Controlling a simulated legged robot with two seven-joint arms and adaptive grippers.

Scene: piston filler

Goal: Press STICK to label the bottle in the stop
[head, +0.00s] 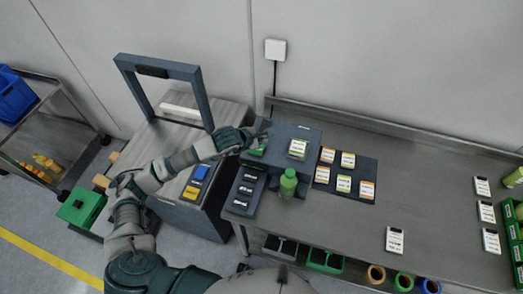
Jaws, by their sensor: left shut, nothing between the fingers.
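A green bottle (288,184) stands upright at the front of a dark grey block-shaped unit (310,133) on the bench. A white label card (297,148) lies on top of this unit. A green patch (257,152), perhaps a button, shows on the unit's left part, partly covered by my left gripper. Any STICK lettering is too small to read. My left gripper (264,134) is shut and empty, just over the unit's left part, behind and left of the bottle. I cannot tell whether it touches the unit. My right gripper is out of view.
A dark panel (236,204) with several small labels lies left of the bottle. A dark mat (366,166) with several label cards lies to the right. A grey frame (124,66) stands over the machine at left. The bench (420,180) has free room in its middle.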

